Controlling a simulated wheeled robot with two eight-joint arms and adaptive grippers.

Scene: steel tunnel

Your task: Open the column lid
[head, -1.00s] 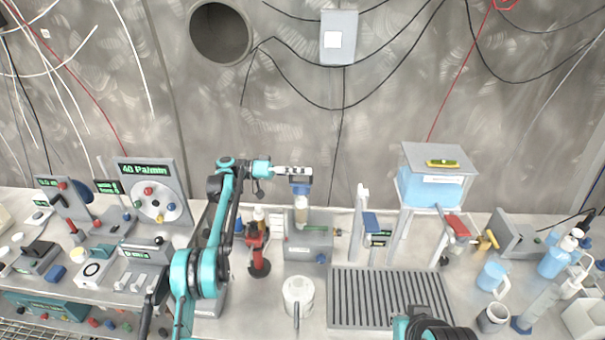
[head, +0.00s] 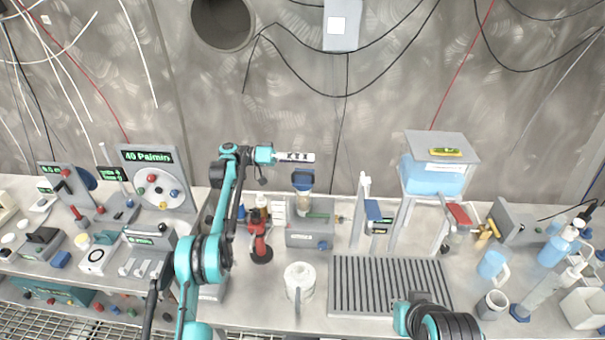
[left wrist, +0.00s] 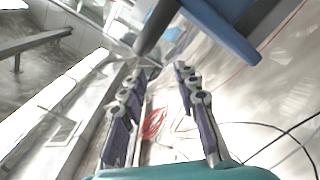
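The column lid (head: 302,179) is a dark blue cap above a short clear column (head: 303,202) on a grey unit in the middle of the bench. My left gripper (head: 312,157) points right, just above and behind the lid in the head view. In the left wrist view my left gripper (left wrist: 160,72) has its fingers apart with nothing between them. A large blue part, probably the lid (left wrist: 222,28), shows close at the top right there, beside the fingers. I cannot tell whether they touch. My right arm shows at the lower right of the head view; its gripper is out of view.
A red-and-black stand (head: 261,243) is left of the column unit. A white pot (head: 299,278) is in front, a slatted grey tray (head: 390,286) front right. A blue tank on a raised stand (head: 436,174) is at right. A panel reading 40 (head: 155,178) is at left.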

